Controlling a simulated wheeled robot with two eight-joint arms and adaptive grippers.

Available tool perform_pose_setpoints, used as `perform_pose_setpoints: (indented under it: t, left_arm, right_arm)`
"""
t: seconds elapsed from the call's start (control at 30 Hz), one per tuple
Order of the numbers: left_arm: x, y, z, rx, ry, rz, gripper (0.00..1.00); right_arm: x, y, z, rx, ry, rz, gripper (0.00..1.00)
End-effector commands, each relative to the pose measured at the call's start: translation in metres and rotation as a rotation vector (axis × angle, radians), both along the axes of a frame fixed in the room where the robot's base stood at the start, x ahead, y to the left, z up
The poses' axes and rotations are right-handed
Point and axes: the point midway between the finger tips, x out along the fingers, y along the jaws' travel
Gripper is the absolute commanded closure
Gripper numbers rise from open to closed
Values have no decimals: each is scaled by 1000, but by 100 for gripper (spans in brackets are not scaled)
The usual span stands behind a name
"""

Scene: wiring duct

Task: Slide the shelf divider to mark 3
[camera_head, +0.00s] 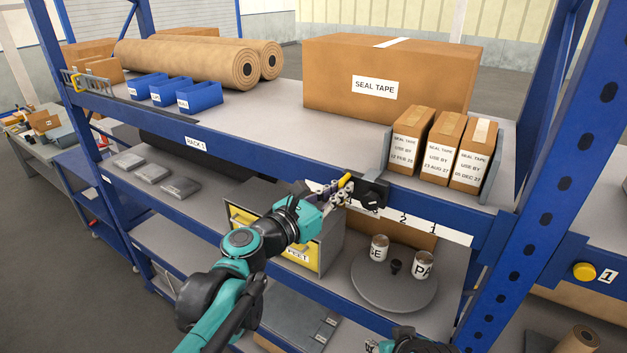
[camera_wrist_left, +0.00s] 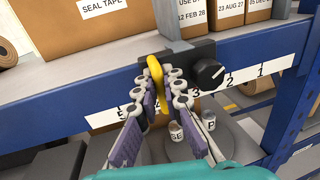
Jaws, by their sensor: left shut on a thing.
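The shelf divider is a grey upright plate (camera_head: 388,147) on the upper shelf, with a black block (camera_head: 370,193) on the front rail; both also show in the left wrist view, the plate (camera_wrist_left: 168,18) above the block (camera_wrist_left: 183,62). The block bears a yellow handle (camera_wrist_left: 156,78) and a black knob (camera_wrist_left: 210,74). My left gripper (camera_wrist_left: 160,88) is shut on the yellow handle; it also shows in the head view (camera_head: 338,192). Mark 3 (camera_wrist_left: 196,92) shows right of the fingers, below the block.
Several small seal tape boxes (camera_head: 443,147) stand right of the plate, the nearest close to it. A large seal tape box (camera_head: 390,75) stands behind. Below are a turntable (camera_head: 394,292) with cans and a yellow-fronted drawer box (camera_head: 300,257). The upper shelf is clear left of the plate.

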Motion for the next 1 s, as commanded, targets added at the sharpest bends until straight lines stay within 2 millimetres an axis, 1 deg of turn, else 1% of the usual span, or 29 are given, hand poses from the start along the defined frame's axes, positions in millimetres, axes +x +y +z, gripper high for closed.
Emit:
perform_pose_setpoints:
  t: [0.03, 0.1, 0.37, 0.4, 0.47, 0.5, 0.83, 0.93, 1.0]
  left_arm:
    - [-1, -4, 4, -5, 1, 2, 100]
    - [-3, -7, 4, -6, 0, 3, 100]
    - [-3, -6, 4, -6, 1, 6, 100]
    - [-3, -6, 4, -7, 2, 6, 89]
    - [-3, -6, 4, -7, 2, 5, 74]
    - [-3, -6, 5, -7, 2, 5, 69]
    - [-3, -6, 5, -6, 1, 5, 69]
    - [-8, 0, 5, -6, 1, 7, 69]
    - [-14, 8, 4, -6, 0, 8, 69]
  right_arm:
    - [0, 0, 1, 0, 0, 0, 60]
    - [0, 0, 1, 0, 0, 0, 60]
    - [0, 0, 1, 0, 0, 0, 60]
    - [0, 0, 1, 0, 0, 0, 60]
    - [0, 0, 1, 0, 0, 0, 60]
    - [0, 0, 1, 0, 0, 0, 60]
    - [0, 0, 1, 0, 0, 0, 60]
    - [0, 0, 1, 0, 0, 0, 60]
    - [0, 0, 1, 0, 0, 0, 60]
